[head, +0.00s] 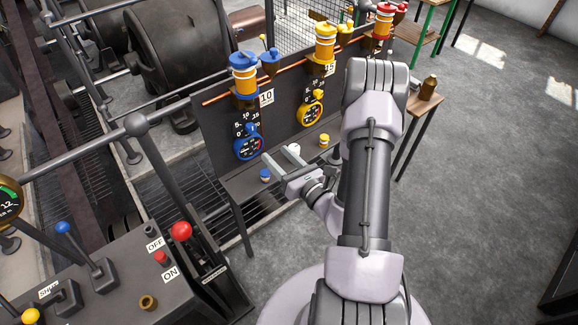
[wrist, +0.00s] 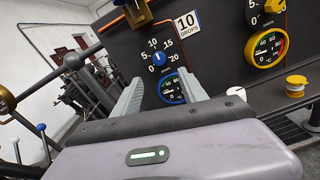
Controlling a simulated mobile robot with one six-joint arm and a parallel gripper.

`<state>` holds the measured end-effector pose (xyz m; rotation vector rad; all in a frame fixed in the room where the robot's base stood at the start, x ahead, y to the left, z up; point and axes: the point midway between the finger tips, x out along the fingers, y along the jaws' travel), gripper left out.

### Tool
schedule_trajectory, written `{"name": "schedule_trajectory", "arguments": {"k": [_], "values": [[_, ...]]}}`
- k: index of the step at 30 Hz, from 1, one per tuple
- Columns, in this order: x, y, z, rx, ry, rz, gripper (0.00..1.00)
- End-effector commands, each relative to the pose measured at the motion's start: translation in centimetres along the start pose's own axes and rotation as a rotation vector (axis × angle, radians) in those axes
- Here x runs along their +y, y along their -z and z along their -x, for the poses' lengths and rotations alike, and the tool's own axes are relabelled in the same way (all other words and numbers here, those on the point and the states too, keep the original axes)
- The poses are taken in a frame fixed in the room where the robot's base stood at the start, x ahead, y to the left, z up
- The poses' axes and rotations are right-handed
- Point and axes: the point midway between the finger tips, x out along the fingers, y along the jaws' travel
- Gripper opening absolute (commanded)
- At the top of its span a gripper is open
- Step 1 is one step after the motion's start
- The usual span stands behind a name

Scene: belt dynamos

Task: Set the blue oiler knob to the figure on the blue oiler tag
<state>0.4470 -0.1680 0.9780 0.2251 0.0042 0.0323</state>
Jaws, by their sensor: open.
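The blue oiler knob (wrist: 158,60) sits on the dark panel in the wrist view, inside a scale marked 0, 5, 10, 15, 20. Its white mark is too small to read exactly. The blue oiler tag (wrist: 187,22) above right reads 10 drops; it also shows in the head view (head: 266,97). The blue-rimmed gauge (wrist: 172,88) is below the knob, partly hidden by my gripper. The blue oiler (head: 244,75) stands above the panel. My gripper (head: 279,161) is open and empty in front of the panel, below the knob and apart from it.
A yellow oiler (head: 325,45) with a yellow-rimmed gauge (head: 310,112) is to the right, tagged 15. A small blue pot (head: 265,175) and a yellow one (head: 324,140) stand on the ledge under the panel. A control console (head: 130,285) with levers is at lower left.

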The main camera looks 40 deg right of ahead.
Motion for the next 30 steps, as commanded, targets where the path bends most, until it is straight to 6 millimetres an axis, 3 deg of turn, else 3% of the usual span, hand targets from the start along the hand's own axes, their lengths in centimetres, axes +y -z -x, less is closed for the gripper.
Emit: {"name": "schedule_trajectory", "arguments": {"k": [3,7,23,26,29,30], "values": [[-0.2,0.0,3.0,0.000,0.006,-0.002,0.50],[-0.1,0.0,4.9,0.001,0.002,0.000,0.50],[0.2,-0.1,5.4,-0.001,-0.011,0.004,0.50],[3.3,-2.1,4.2,-0.014,-0.148,0.048,0.50],[11.7,-5.6,3.2,-0.017,-0.488,0.169,0.50],[15.9,-6.7,3.9,-0.005,-0.661,0.243,0.50]]}}
